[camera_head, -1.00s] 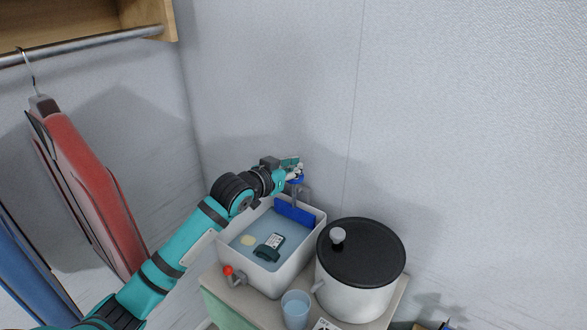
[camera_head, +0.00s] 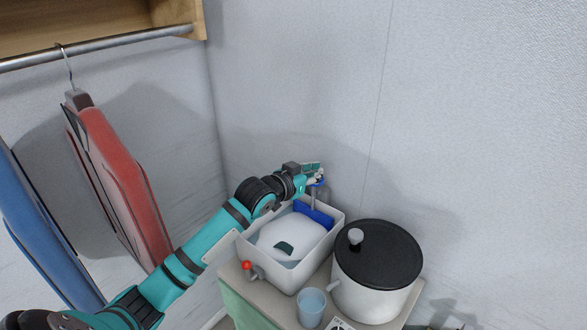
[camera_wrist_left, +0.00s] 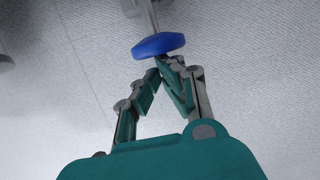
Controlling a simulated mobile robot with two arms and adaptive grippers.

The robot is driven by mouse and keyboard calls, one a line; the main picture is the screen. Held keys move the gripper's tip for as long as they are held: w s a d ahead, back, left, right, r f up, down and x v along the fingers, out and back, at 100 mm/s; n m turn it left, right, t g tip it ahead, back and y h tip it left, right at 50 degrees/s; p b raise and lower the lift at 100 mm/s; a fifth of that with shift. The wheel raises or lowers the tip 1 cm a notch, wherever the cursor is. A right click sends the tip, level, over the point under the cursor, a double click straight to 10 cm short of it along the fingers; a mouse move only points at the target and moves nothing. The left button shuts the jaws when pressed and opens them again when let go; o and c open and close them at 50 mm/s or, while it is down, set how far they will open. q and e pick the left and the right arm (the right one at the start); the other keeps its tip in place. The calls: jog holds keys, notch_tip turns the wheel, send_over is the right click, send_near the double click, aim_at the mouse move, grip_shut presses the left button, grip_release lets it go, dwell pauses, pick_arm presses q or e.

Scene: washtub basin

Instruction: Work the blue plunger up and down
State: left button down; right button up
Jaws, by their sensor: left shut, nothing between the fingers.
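The blue plunger shows in the head view as a blue plate (camera_head: 313,212) at the back of the white basin (camera_head: 336,232), with a grey rod rising to a small blue knob (camera_head: 318,184). The knob (camera_wrist_left: 158,44) and its metal rod also show in the left wrist view. My left gripper (camera_head: 319,174) is at the knob, its fingers closed together with nothing between them. In the left wrist view the fingertips (camera_wrist_left: 161,64) are right by the knob; I cannot tell whether they touch it. My right gripper is not in view.
White foam (camera_head: 295,236) fills much of the basin, with a dark green item (camera_head: 284,247) showing through. A red-knobbed tap (camera_head: 247,266) is on its front. A lidded white pot (camera_head: 372,290) and a blue cup (camera_head: 311,306) stand close right. Clothes (camera_head: 120,180) hang at left.

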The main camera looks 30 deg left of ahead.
pick_arm(q)
jog(key=r+p+v, duration=0.1)
jog(key=p+v, duration=0.5)
jog(key=v, duration=0.4)
jog(key=shift+r, duration=0.15)
dwell(0.8)
